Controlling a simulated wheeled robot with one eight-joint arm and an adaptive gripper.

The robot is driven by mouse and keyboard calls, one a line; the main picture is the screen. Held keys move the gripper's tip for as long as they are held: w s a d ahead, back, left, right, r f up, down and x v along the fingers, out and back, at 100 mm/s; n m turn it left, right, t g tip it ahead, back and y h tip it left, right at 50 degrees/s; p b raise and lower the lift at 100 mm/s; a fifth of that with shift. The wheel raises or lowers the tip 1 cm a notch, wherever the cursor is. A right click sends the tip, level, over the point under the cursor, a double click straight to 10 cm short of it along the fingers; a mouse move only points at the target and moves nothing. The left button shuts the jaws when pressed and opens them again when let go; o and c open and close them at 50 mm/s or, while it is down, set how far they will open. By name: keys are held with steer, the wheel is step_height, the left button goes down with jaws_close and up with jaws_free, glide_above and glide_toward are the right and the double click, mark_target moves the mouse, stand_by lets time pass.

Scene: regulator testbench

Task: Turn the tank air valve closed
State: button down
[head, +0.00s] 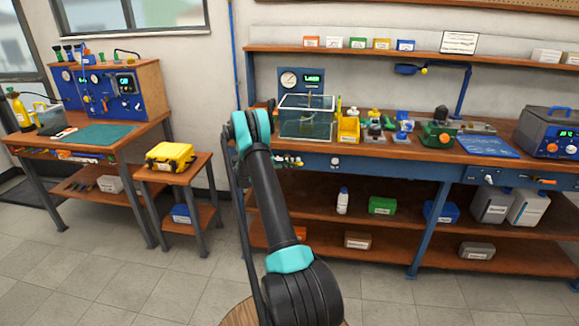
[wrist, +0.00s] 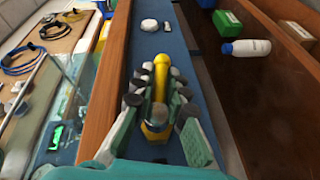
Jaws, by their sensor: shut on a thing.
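In the wrist view the tank air valve shows as a yellow lever handle (wrist: 160,82) on the blue front strip of the bench. The lever lies along the length of the strip, pointing toward a round white knob. My gripper (wrist: 160,100) is shut on the yellow lever, with fingers on both sides of it. The lever's base is partly hidden between the fingers. In the head view my arm hides the valve and the gripper. The clear tank (head: 305,125) stands on the bench just above and beyond the arm.
The white knob (wrist: 149,25) sits farther along the strip; it also shows in the head view (head: 335,161). The wooden bench edge (wrist: 112,75) runs close beside my gripper. A white bottle (head: 342,201) and a green box (head: 382,205) stand on the shelf below.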

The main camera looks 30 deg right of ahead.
steer(key=shift+r+n+h, duration=0.3)
steer(key=shift+n+h, duration=0.1)
steer(key=shift+h, duration=0.5)
steer(key=c, duration=1.5)
jaws_free()
steer(key=shift+a, duration=0.1)
steer(key=v, duration=1.2)
steer(key=shift+w+f, duration=0.1)
steer(key=shift+f, duration=0.05)
